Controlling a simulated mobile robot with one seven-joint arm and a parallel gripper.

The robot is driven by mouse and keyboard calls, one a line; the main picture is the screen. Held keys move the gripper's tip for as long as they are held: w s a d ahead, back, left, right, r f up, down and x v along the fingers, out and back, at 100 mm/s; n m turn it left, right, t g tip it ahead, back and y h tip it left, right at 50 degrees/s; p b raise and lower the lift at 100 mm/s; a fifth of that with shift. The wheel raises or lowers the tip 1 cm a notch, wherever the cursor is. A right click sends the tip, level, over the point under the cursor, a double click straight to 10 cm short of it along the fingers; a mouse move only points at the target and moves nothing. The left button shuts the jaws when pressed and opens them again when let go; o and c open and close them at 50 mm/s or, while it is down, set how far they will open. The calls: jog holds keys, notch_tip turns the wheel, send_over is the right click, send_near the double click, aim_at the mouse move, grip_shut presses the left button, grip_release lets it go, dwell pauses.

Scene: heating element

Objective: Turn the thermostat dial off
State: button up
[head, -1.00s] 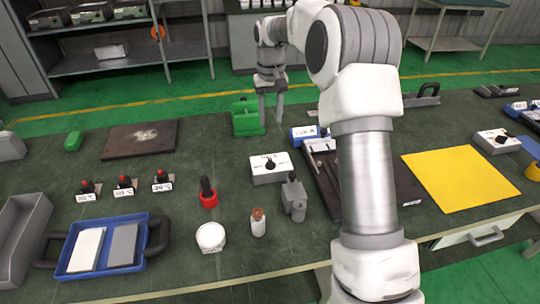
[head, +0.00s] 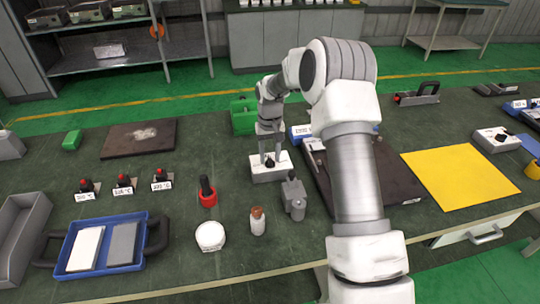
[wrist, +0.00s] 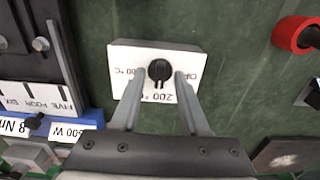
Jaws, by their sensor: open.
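The thermostat is a white box (head: 283,174) with a black dial (head: 270,161) on its top, on the dark green bench in the head view. In the wrist view the thermostat box (wrist: 122,57) has printed temperature labels, one reading "200", and a partly covered "OF" marking at its right side. The black dial (wrist: 159,70) sits between my finger tips in that view. My gripper (head: 270,156) is open over the box, one finger on each side of the dial, with gaps visible. Whether the fingers touch the box top is unclear.
A grey clamp-like block (head: 294,197) stands just in front of the thermostat. A red-based black-handled tool (head: 207,192) is to its left, and a green box (head: 244,116) behind. A dark board (head: 395,182) lies to the right, partly behind my arm.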

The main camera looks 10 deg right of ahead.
grip_shut()
jog(key=shift+n, duration=0.4)
jog(key=n, duration=0.3)
jog(key=shift+n, duration=0.3)
jog(key=n, duration=0.4)
jog(key=shift+n, duration=0.3)
jog(key=n, duration=0.4)
jog(key=shift+n, duration=0.3)
jog(key=shift+n+p, duration=0.55)
jog(key=shift+n, duration=1.55)
